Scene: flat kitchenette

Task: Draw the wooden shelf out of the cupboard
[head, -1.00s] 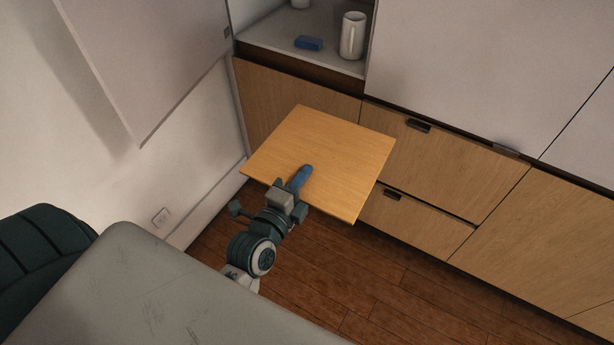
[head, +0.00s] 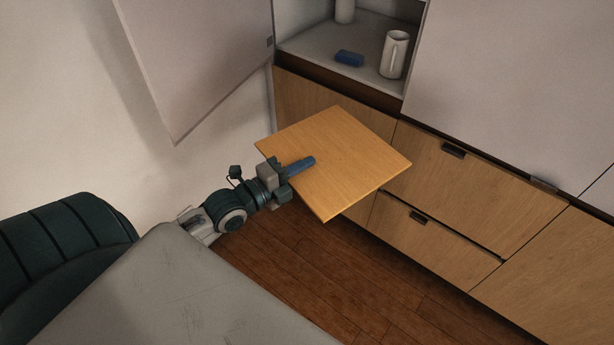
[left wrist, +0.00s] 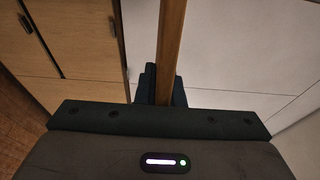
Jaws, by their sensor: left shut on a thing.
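The wooden shelf (head: 350,170) is a flat, square, light-brown board. In the head view it hangs in front of the wooden drawer fronts, below the open cupboard (head: 310,42), and looks clear of its opening. My left gripper (head: 298,167) is shut on the shelf's near left edge, with one blue finger lying over the top face. In the left wrist view the shelf (left wrist: 171,40) shows edge-on as a narrow strip between the jaws of my left gripper (left wrist: 161,85). The lower finger is hidden in the head view. My right gripper is not in view.
A pale door (head: 200,65) stands open at left. Drawers with dark handles (head: 453,150) are behind and right of the shelf. The wooden floor (head: 330,275) below is clear.

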